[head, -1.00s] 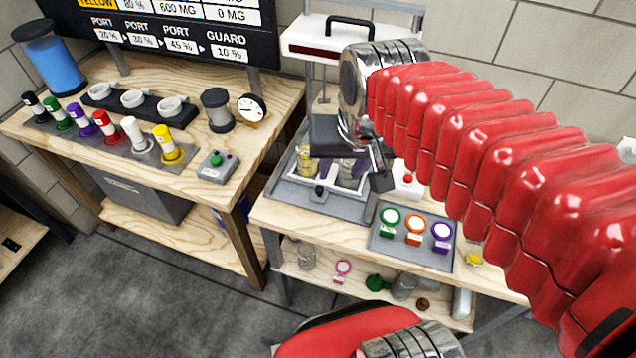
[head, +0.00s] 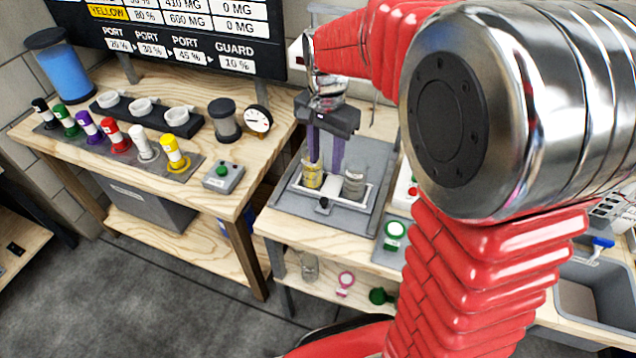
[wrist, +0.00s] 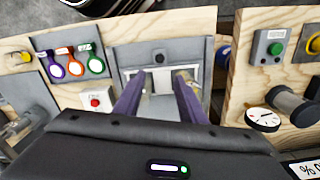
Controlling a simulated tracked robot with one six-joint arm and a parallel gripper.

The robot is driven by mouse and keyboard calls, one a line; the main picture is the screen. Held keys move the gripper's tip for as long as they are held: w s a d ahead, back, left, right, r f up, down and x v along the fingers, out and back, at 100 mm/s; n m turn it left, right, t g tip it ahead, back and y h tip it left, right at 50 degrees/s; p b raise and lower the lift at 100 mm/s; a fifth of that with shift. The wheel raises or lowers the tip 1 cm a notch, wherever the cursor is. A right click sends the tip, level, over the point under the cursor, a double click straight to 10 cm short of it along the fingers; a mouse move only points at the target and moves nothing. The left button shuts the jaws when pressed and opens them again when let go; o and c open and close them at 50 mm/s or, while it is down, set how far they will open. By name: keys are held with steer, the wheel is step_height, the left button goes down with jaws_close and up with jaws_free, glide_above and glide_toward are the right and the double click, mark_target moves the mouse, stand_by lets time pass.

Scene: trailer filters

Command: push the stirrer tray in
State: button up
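The stirrer tray (head: 338,200) is a shallow pale tray with a black front knob (head: 323,205), on the grey stirrer base (head: 376,160). It holds a jar with yellow contents (head: 313,173) and a greyish jar (head: 354,184). The knob also shows in the wrist view (wrist: 159,58). My gripper (head: 326,163) points down over the tray, its two purple fingers apart with nothing seen between them. In the wrist view my gripper (wrist: 158,82) overlaps the tray; its dark body hides the far side. I cannot tell whether the fingertips touch the jars or tray.
A bench at left holds coloured cylinders (head: 117,138), a green-button box (head: 222,176) and a gauge (head: 258,121). My arm hides much of the right side. A gap separates the benches.

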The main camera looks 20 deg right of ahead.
mark_target(324, 198)
steer(key=shift+w+f, duration=0.1)
steer(key=shift+f, duration=0.05)
step_height(324, 198, down, 14)
steer(key=shift+r, duration=0.1)
stand_by(0.9)
steer(key=shift+c, duration=0.3)
jaws_close()
